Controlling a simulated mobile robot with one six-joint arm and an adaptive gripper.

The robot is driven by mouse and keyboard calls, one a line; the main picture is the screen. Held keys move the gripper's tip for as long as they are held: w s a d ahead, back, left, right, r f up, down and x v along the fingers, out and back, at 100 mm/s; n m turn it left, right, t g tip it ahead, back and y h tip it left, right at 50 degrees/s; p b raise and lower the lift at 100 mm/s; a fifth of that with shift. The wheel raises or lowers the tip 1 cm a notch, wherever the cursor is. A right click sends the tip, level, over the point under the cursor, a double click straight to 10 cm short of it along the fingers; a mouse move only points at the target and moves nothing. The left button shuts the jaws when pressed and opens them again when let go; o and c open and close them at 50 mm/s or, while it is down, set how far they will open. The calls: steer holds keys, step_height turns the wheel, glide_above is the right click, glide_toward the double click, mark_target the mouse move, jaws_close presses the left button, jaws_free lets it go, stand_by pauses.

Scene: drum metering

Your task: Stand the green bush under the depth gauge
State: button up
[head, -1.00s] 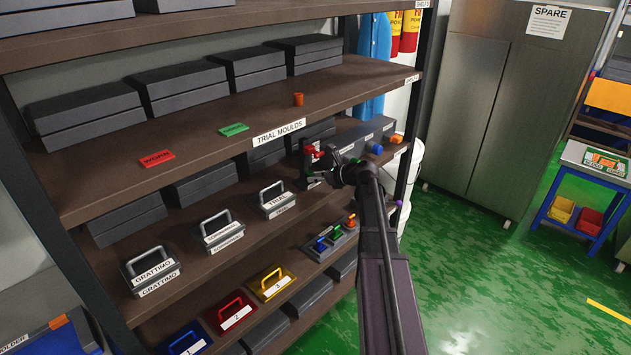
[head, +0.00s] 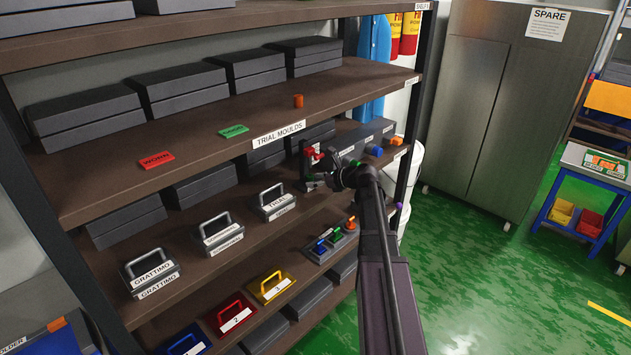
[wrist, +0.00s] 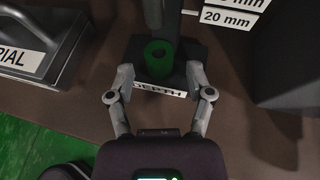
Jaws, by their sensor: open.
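The green bush (wrist: 159,58) stands upright on the dark base of the depth gauge (wrist: 189,52), just in front of its grey post, in the wrist view. Its round hollow top shows. The base bears a DEPTH label. In the head view the depth gauge (head: 313,155) shows its red part beside my arm, and the bush is mostly hidden or too small to tell. My gripper (wrist: 160,78) is open, with its fingertips apart on either side of the base's front, nearer to me than the bush. No contact with the bush shows.
A grey TRIAL mould (wrist: 35,40) lies left of the gauge, and a dark block (wrist: 285,60) stands close on the right. Blue (head: 374,151) and orange (head: 397,141) pieces sit farther right on the shelf. A tray with coloured pieces (head: 330,240) is below.

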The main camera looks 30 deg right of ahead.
steer(key=shift+r, duration=0.15)
steer(key=shift+s+d+r+p, duration=0.3)
steer(key=shift+s+p, duration=0.15)
steer(key=p+v, duration=0.4)
steer(key=v, duration=0.7)
